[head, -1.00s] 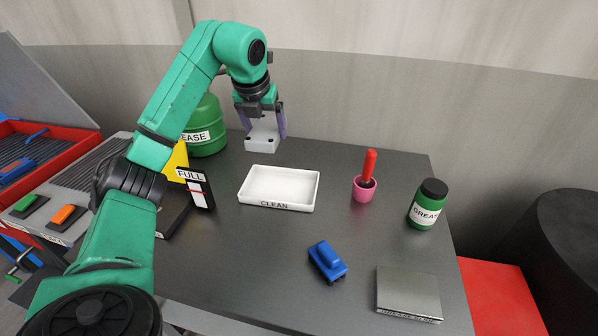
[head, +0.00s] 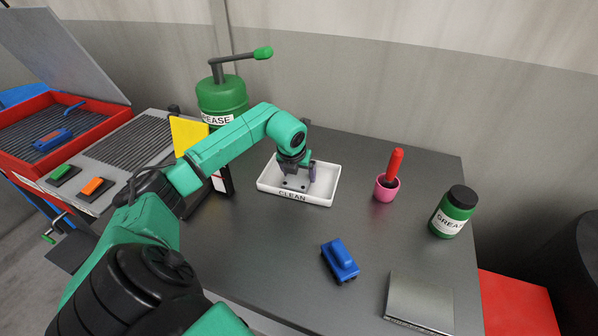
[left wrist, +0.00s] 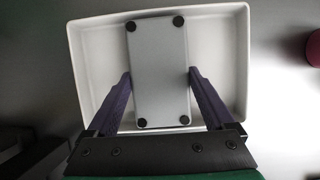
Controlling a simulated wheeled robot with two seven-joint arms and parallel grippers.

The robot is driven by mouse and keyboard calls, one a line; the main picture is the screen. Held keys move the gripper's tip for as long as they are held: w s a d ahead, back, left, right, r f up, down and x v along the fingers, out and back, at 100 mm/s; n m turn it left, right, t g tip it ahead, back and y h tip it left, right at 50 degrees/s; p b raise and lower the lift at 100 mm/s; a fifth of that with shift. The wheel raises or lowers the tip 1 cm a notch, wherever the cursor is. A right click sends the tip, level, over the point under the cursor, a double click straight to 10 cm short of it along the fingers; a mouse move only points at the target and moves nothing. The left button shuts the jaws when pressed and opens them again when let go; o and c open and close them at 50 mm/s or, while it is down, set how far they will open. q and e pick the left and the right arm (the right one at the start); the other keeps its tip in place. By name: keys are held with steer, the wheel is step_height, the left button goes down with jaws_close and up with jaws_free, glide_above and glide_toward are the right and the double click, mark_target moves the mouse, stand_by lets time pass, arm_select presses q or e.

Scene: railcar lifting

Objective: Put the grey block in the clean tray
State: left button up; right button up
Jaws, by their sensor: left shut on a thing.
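The grey block (head: 295,184) is a pale grey plate-like piece with dark round dots at its corners. My left gripper (head: 297,173) is shut on it, with purple fingers on two opposite sides. The white clean tray (head: 327,185), labelled CLEAN, lies under the gripper. In the left wrist view the block (left wrist: 158,72) shows between the fingers, inside the outline of the tray (left wrist: 222,62). I cannot tell whether the block touches the tray floor. The fingers partly hide the block in the head view. My right gripper is not in view.
A pink cup with a red-handled tool (head: 387,188) stands right of the tray, with a green grease jar (head: 454,212) beyond. A blue toy-like piece (head: 340,261) and a grey plate (head: 420,301) lie nearer. A green grease can (head: 222,95) stands behind my arm.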

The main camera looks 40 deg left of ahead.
arm_select(q)
steer(key=shift+w+f, duration=0.1)
steer(key=o, duration=1.5)
steer(key=shift+f, duration=0.1)
steer(key=shift+c, duration=0.2)
steer(key=b+v, duration=0.2)
steer(key=v, duration=1)
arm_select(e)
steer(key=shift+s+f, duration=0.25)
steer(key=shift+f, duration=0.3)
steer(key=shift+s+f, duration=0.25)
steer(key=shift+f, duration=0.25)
